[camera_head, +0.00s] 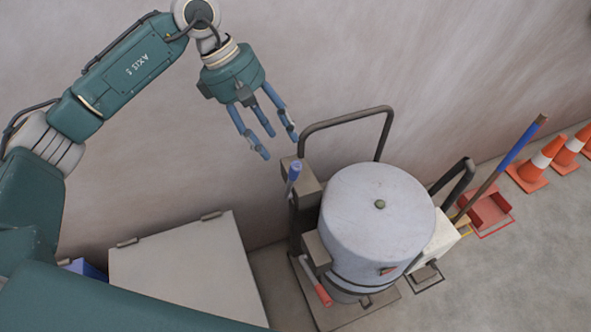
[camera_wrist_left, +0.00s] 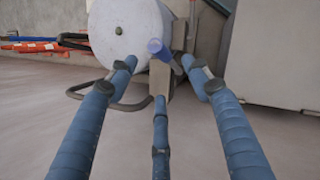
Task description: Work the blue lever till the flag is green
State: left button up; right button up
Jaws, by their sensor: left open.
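The blue-tipped lever (camera_head: 293,172) stands up at the left side of a machine with a large pale grey drum (camera_head: 375,215). In the left wrist view the blue lever (camera_wrist_left: 157,47) shows between the finger ends, beyond them. My left gripper (camera_head: 279,143) has three blue fingers, spread open and empty. In the head view its fingertips are just above the lever, apart from it as far as I can tell. No green flag shows. My right gripper is out of view.
A red-handled lever (camera_head: 323,295) sits low on the machine's left. A dark tube rail (camera_head: 345,117) rises behind the drum. A pale box (camera_head: 185,265) stands left. A blue-handled broom (camera_head: 522,142), red dustpan (camera_head: 488,210) and orange cones (camera_head: 532,170) are right.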

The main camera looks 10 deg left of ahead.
aim_at(295, 168)
pick_arm(q)
jog(key=p+x, duration=0.4)
jog(key=x, duration=0.5)
jog(key=shift+d+f, duration=0.2)
jog(key=shift+d, duration=0.1)
jog(key=shift+d+f, duration=0.15)
jog(key=shift+f, duration=0.2)
jog(key=shift+d+f, duration=0.1)
jog(key=shift+f, duration=0.15)
grip_shut()
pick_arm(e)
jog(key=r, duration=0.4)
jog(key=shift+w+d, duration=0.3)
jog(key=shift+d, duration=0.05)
